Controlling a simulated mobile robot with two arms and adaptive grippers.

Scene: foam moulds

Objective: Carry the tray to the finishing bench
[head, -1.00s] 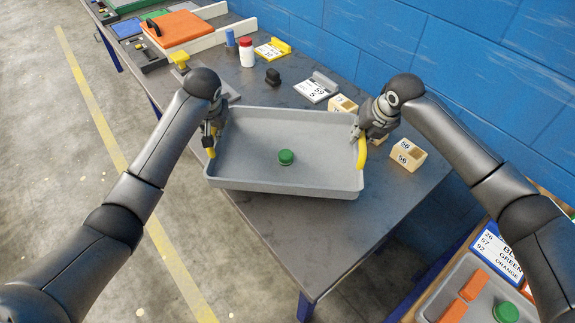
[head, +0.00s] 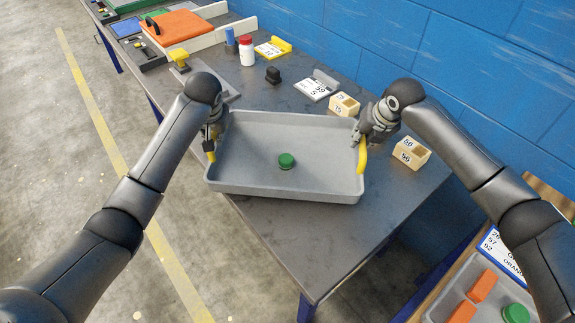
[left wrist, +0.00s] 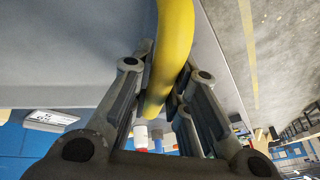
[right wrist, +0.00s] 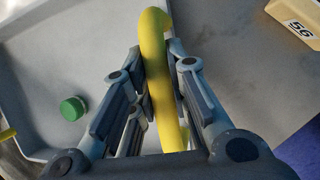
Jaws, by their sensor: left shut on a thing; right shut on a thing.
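The grey tray (head: 245,183) is in the middle of the head view, held between my two arms over the dark table. A round green piece (head: 286,161) lies in it. My left gripper (head: 210,150) is shut on the tray's left yellow handle (left wrist: 174,45). My right gripper (head: 361,143) is shut on the right yellow handle (right wrist: 153,60). The green piece also shows in the right wrist view (right wrist: 73,108). Whether the tray's underside touches the table is hard to tell. Nothing in view is plainly marked as the finishing bench.
The dark table (head: 300,235) has a wooden box marked 56 (head: 407,155) and another box (head: 344,105) near my right gripper. Signs, a white bottle (head: 246,50) and an orange mould (head: 177,28) stand farther back. A second station with a tray (head: 445,300) is at lower right. A blue wall is behind.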

